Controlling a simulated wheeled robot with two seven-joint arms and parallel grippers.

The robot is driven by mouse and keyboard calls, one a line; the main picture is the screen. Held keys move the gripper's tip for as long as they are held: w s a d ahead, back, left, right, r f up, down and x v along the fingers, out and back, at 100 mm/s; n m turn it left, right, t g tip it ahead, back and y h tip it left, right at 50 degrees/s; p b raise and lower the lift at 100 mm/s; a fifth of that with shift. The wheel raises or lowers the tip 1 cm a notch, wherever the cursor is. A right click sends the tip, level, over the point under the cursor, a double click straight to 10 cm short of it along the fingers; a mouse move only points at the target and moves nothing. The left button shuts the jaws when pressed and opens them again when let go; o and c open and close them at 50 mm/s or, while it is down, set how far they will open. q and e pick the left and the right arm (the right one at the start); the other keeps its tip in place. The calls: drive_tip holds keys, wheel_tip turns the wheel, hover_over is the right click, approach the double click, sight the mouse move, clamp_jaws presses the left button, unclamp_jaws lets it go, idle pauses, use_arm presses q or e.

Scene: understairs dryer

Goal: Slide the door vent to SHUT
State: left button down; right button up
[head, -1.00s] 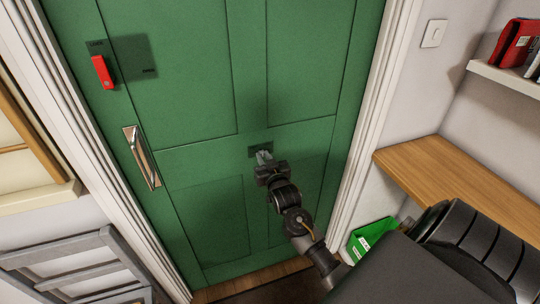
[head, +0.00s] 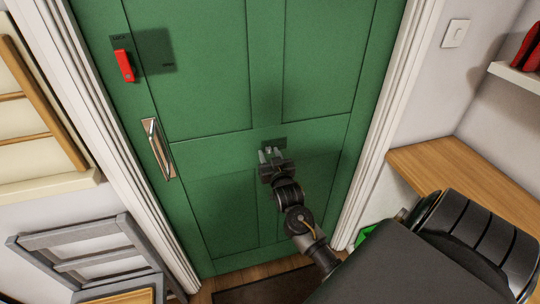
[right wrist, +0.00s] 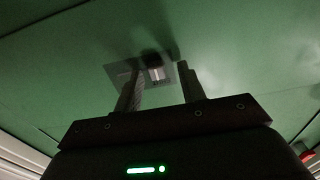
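The door vent is a small dark plate on the green door (head: 210,95), low in its middle, and shows in the head view just above my right gripper (head: 271,152). In the right wrist view the vent plate (right wrist: 123,75) has a dark knob (right wrist: 152,58) with a pale patch below it. My right gripper (right wrist: 160,85) is open there, its two fingers apart on either side of the knob, with nothing visibly held. I cannot tell whether the fingertips touch the plate. Any lettering on the vent is too small to read. My left gripper is not in view.
A red lock handle (head: 125,66) and a metal pull handle (head: 158,149) are on the door's left side. A wooden shelf (head: 440,165) juts out at right. A dark mat (head: 265,285) lies at the door's foot.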

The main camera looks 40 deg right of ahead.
drive_tip(key=b+v, duration=0.2)
drive_tip(key=v, duration=0.8)
drive_tip(key=shift+s, duration=0.35)
drive_tip(key=shift+a, duration=0.15)
